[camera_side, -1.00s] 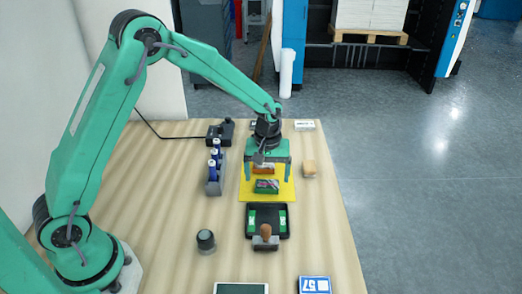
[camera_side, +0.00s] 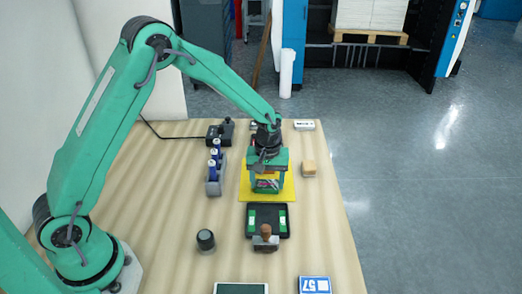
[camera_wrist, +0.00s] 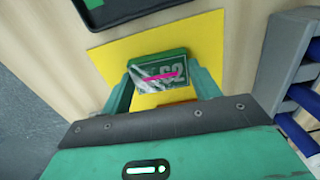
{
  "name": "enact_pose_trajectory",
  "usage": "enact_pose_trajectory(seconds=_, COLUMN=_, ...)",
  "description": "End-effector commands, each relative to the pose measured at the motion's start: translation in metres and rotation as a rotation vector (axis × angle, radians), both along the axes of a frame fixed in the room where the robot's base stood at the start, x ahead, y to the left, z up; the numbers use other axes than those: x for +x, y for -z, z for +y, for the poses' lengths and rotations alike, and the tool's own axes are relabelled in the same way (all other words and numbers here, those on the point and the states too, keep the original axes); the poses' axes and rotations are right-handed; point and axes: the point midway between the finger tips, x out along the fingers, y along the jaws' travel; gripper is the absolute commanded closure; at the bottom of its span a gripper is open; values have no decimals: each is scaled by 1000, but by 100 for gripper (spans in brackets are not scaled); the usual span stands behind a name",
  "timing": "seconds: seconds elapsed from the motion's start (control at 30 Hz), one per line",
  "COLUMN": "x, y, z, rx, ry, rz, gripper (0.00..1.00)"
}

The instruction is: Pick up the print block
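The print block (camera_side: 266,184) is a small green block with a grey, marked face and a pink stripe. It sits over the yellow mat (camera_side: 288,187). In the wrist view the print block (camera_wrist: 158,76) lies between both fingers. My gripper (camera_side: 267,185) points down, with its fingers close against the block's two sides. In the wrist view my gripper (camera_wrist: 160,84) appears shut on it. Whether the block touches the mat is hidden.
A black tray with green pads (camera_side: 267,207) and a wooden-handled stamp (camera_side: 266,239) stand in front. A rack of blue bottles (camera_side: 214,172) is left, a tan block (camera_side: 309,168) right. An orange edge (camera_wrist: 178,103) shows behind the print block.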

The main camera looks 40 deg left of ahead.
Motion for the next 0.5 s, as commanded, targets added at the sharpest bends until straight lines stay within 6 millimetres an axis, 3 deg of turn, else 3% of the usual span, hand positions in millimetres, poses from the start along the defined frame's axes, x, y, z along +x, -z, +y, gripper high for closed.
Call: enact_pose_trajectory(seconds=0.5, x=0, y=-6, z=0, rx=0, ry=0, rz=0, gripper=61)
